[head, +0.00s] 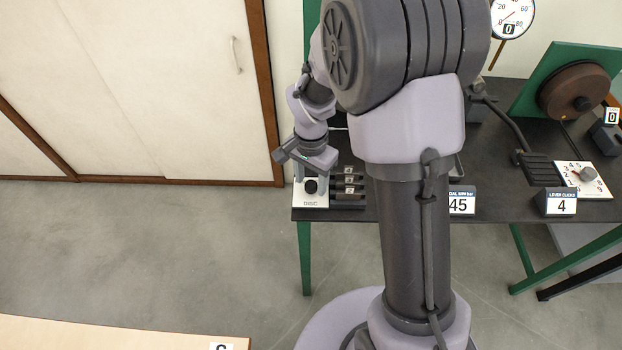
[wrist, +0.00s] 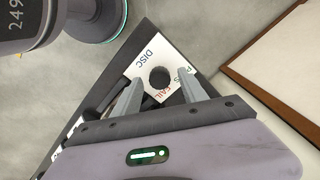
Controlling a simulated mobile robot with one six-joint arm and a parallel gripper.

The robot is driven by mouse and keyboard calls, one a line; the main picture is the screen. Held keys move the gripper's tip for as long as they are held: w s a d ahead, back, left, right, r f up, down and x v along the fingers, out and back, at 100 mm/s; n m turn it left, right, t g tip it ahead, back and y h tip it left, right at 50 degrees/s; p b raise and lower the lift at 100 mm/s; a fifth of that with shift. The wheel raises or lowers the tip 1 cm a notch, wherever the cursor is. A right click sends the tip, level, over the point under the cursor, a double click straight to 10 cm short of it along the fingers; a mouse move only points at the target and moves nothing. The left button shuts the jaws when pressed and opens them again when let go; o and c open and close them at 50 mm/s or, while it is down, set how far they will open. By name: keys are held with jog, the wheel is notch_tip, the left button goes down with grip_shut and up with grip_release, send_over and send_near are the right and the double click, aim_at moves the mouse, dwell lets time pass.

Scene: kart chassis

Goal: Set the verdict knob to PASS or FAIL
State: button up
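The verdict knob (wrist: 159,76) is a round black knob on a white plate (wrist: 139,67) marked DISC, with PASS and FAIL labels partly hidden by a fingertip. In the head view the knob (head: 311,186) sits on the plate (head: 312,204) at the left front corner of the dark table. My gripper (wrist: 160,77) is open, with one finger on each side of the knob in the wrist view. In the head view my gripper (head: 304,166) is just above the knob. I cannot tell if the fingers touch it or how high they are. Which label the knob points to is unclear.
Black blocks with number tags (head: 349,181) stand right beside the plate. Further right are signs reading 45 (head: 459,203) and 4 (head: 561,204), a pedal (head: 540,168), and a numbered dial (head: 584,178). Open floor lies left of the table, before a white cabinet (head: 130,80).

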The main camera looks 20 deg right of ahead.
aim_at(311, 185)
notch_tip(311, 185, up, 17)
jog(key=p, duration=0.7)
jog(key=shift+r, duration=0.2)
jog(key=s+a+r+n+t+y, duration=0.1)
jog(key=s+a+r+n+t, duration=0.1)
jog(key=s+r, duration=0.3)
jog(key=s+a+r+n+t+y, duration=0.1)
jog(key=s+r+n+t, duration=0.2)
jog(key=s, duration=1.1)
notch_tip(311, 185, up, 4)
jog(key=shift+a+f+n+t, duration=0.2)
jog(key=shift+a+n+t, duration=0.2)
jog(key=shift+n, duration=0.1)
